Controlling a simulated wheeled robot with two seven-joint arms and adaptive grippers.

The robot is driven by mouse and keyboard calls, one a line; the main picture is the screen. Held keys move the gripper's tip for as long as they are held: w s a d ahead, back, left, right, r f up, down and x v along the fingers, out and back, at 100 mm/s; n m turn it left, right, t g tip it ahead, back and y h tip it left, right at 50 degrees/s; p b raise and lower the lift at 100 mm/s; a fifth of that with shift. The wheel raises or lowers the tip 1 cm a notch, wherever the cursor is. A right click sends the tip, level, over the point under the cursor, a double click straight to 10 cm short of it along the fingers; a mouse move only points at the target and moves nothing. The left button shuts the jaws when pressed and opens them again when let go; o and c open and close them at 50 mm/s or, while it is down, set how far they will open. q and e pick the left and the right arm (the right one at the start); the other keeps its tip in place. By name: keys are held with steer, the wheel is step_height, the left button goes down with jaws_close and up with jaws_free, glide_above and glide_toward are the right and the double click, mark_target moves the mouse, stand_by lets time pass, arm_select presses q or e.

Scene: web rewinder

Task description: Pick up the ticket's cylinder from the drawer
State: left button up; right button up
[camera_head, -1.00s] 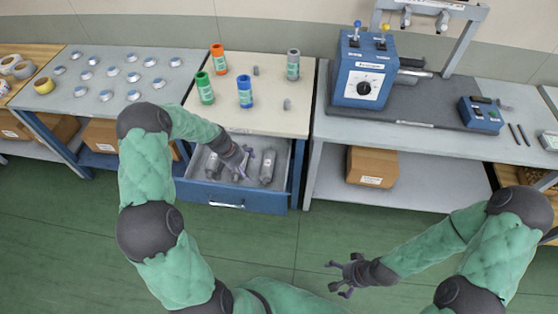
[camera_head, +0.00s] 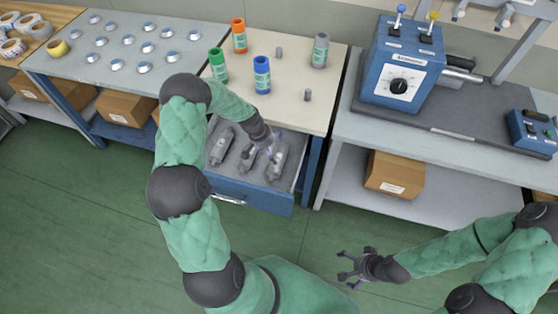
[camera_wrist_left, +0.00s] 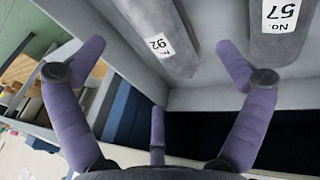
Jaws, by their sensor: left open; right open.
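The open drawer (camera_head: 290,205) holds grey cylinders: a left one (camera_head: 221,147), a middle one (camera_head: 246,158) and a right one (camera_head: 277,163). My left gripper (camera_head: 273,141) is open and empty over the drawer, by the back end of the right cylinder. In the left wrist view its purple fingers (camera_wrist_left: 165,75) are spread. There, one cylinder is labelled "No. 92" (camera_wrist_left: 158,25) and another "No. 57" (camera_wrist_left: 283,35); both lie beyond the fingers. No ticket is readable. My right gripper (camera_head: 358,268) is open and empty above the floor.
The drawer's table top (camera_head: 295,65) carries green (camera_head: 217,65), orange (camera_head: 239,36), blue (camera_head: 262,75) and grey (camera_head: 320,50) cylinders and two small grey pieces. A blue machine (camera_head: 402,65) stands on the right bench. The floor in front is clear.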

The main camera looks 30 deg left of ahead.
mark_target(279, 157)
arm_select(q)
steer(key=shift+x, duration=1.25)
steer(key=x, duration=0.1)
steer(key=b+x, duration=0.1)
steer(key=x, duration=0.1)
steer(key=b+x, duration=0.1)
steer(key=shift+w+d, duration=0.2)
steer(key=shift+d, duration=0.1)
steer(key=shift+w+d+f, duration=0.1)
steer(key=shift+w+f, duration=0.05)
steer(key=shift+f, duration=0.35)
steer(key=shift+r, duration=0.1)
steer(key=c, duration=1.7)
